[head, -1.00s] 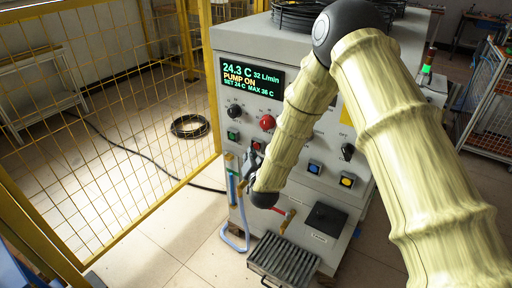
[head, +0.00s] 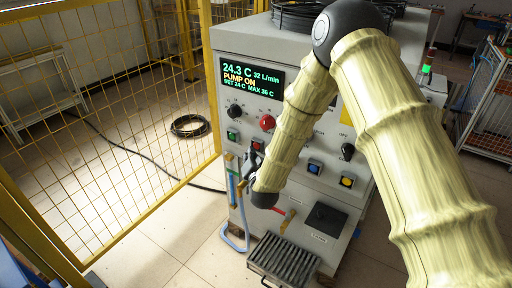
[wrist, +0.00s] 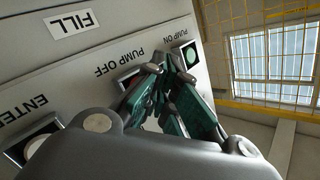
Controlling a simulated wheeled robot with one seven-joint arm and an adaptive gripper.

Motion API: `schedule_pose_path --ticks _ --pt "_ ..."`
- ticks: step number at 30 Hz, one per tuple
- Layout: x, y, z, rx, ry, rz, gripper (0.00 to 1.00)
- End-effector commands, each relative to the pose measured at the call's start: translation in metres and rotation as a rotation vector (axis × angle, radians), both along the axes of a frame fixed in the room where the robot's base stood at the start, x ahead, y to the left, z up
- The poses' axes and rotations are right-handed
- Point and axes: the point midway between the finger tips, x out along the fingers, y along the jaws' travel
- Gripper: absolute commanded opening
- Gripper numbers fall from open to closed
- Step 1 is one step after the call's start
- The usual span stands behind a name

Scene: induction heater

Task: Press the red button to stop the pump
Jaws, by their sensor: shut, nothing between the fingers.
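The red pump-off button (head: 258,146) is on the front panel of the grey machine, right of the green pump-on button (head: 233,135). My gripper (head: 252,153) is shut and empty, its tips just below and in front of the red button, partly covering it. The green pump-on button (wrist: 190,55) shows beyond the fingers. The display (head: 250,84) reads PUMP ON.
A larger red mushroom knob (head: 267,122) sits just above the red button. Blue (head: 313,168) and yellow (head: 346,181) buttons are to the right. A blue hose (head: 233,240) hangs below. A yellow mesh fence (head: 110,95) stands left of the machine.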

Motion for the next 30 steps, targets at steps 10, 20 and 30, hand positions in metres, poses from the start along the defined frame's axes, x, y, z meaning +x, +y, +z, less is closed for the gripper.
schedule_pose_path --ticks 10,20,30 --pt "0.0063 -0.0045 0.0002 0.000 -0.001 -0.001 0.00" --pt "0.0068 -0.0050 0.0003 0.000 0.000 0.000 0.00" --pt "0.0085 -0.0062 0.0002 0.000 0.000 0.000 0.00"
